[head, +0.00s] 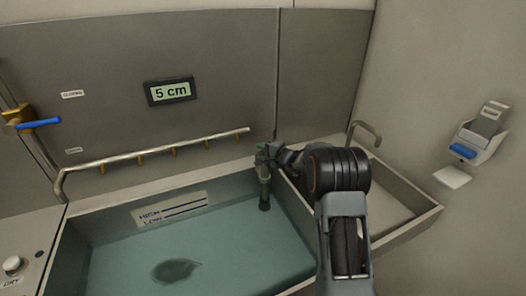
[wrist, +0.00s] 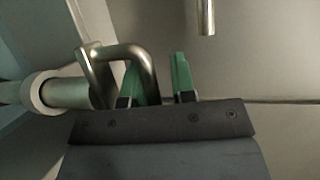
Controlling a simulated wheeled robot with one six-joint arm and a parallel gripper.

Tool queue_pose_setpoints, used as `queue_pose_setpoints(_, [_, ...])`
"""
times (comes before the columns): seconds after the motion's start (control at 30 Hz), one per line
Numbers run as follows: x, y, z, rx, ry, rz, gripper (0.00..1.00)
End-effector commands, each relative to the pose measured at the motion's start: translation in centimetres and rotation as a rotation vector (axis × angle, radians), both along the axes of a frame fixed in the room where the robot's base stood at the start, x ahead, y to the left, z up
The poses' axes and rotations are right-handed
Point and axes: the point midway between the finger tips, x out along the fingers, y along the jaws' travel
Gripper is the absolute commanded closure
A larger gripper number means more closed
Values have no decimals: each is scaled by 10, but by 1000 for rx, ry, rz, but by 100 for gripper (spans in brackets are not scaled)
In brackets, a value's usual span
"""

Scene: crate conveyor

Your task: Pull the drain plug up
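The drain plug (head: 264,188) is a grey upright tube at the right side of the water-filled basin (head: 75,255), with a dark lower end. In the wrist view its pale tube (wrist: 66,93) has a collar and a bent metal loop handle (wrist: 122,50). My gripper (head: 262,153) is at the top of the plug. In the wrist view my gripper (wrist: 158,80) has two green fingers standing apart. One leg of the loop appears between them, beside the left finger, with a gap to the right finger. I cannot tell whether the left finger touches it.
A display (head: 170,91) on the back wall reads 5 cm. A metal bar (head: 150,157) runs along the basin's back. A dark oval patch (head: 176,271) shows in the water. A shallow basin (head: 395,200) with a bent spout (head: 366,132) lies right. A dispenser (head: 480,135) hangs on the right wall.

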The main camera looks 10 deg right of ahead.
Motion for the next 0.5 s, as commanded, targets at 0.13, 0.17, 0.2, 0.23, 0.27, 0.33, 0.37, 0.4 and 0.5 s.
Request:
queue_pose_setpoints(0.13, [-3, -3, 1, 0, -1, -1, 77])
queue_pose_setpoints(0.17, [-5, -4, 1, 0, -1, -1, 77])
queue_pose_setpoints(0.2, [-8, -7, 1, 0, -1, -2, 77])
queue_pose_setpoints(0.23, [-12, -9, 1, -1, 0, -3, 77])
queue_pose_setpoints(0.27, [-15, -12, 2, 0, -1, -4, 77])
queue_pose_setpoints(0.33, [-26, -19, 4, -1, -1, -3, 77])
queue_pose_setpoints(0.37, [-31, -23, 5, -1, -2, -4, 77])
queue_pose_setpoints(0.4, [-38, -28, 7, -1, -2, -5, 77])
queue_pose_setpoints(0.5, [-56, -39, 11, -1, -3, -5, 77])
